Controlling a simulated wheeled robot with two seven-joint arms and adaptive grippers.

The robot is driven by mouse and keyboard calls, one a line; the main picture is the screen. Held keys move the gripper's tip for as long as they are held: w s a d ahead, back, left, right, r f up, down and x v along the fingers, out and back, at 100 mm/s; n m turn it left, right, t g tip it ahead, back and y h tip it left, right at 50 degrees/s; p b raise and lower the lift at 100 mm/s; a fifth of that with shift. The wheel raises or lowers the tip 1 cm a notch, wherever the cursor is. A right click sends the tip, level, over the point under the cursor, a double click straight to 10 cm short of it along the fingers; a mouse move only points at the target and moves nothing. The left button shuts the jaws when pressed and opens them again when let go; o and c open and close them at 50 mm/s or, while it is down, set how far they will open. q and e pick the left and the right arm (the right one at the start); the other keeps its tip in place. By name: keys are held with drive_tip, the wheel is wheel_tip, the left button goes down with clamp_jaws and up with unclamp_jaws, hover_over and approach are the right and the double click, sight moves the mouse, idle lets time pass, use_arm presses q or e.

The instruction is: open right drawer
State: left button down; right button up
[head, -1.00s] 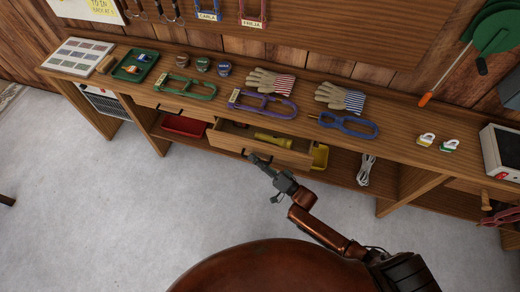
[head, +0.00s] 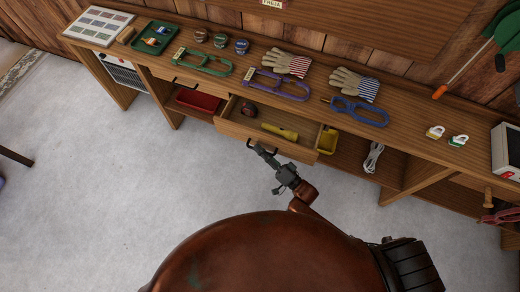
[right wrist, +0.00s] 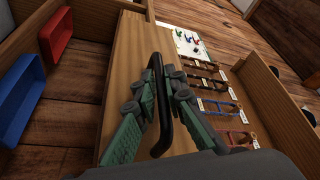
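The right drawer (head: 288,148) of the long wooden workbench stands well open. A yellow flashlight (head: 281,131) and a dark round item (head: 248,109) lie in it. My right gripper (head: 256,149) is at the drawer's front. In the right wrist view the fingers (right wrist: 163,90) lie on either side of the black bar handle (right wrist: 160,108) and appear closed on it, against the wooden drawer front (right wrist: 122,70). My left gripper is not in view.
The left drawer (head: 190,86) is shut. Red (head: 197,101) and yellow (head: 327,141) bins sit on the lower shelf. Gloves, halter-like loops and a green tray (head: 155,38) are on the benchtop. The floor in front is clear.

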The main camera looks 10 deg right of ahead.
drive_tip(key=shift+o, duration=0.5)
drive_tip(key=shift+s+d, duration=0.1)
drive_tip(key=shift+s, duration=0.1)
drive_tip(key=v, duration=1.1)
drive_tip(key=shift+s+d, duration=0.2)
drive_tip(key=shift+s, duration=0.05)
